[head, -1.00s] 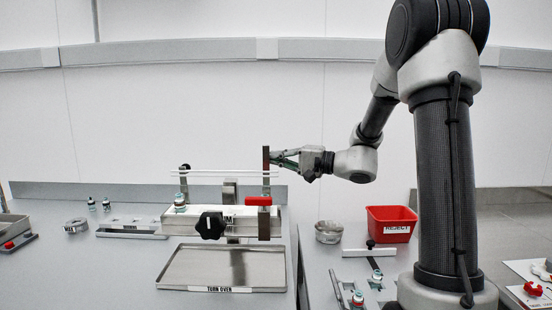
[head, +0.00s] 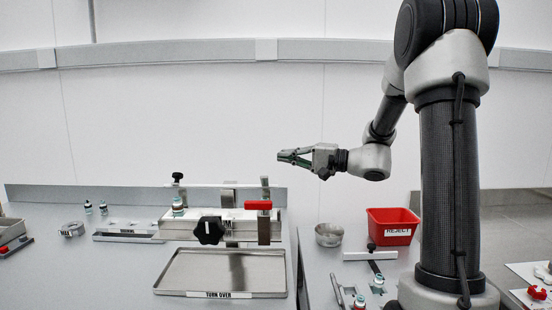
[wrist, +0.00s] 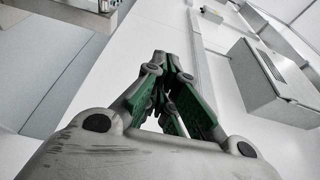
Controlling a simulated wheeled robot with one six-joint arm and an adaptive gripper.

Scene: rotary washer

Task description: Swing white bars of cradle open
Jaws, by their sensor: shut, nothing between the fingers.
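The cradle (head: 235,217) is a pale metal block on the bench, with a black knob (head: 208,230) on its front. A red handle (head: 258,205) sits on a dark upright strip (head: 264,232) at its right end. A short dark post (head: 265,188) stands behind the handle. The white bars do not show above the cradle; where they lie now I cannot tell. My gripper (head: 282,156) is above the cradle's right end, clear of it, pointing left. Its green-padded fingers are shut and empty; they also show converging in the wrist view (wrist: 160,62).
A metal tray (head: 170,270) labelled TURN OVER lies in front of the cradle. A red REJECT bin (head: 393,222) and a metal bowl (head: 329,234) are to the right. The space around my gripper is free.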

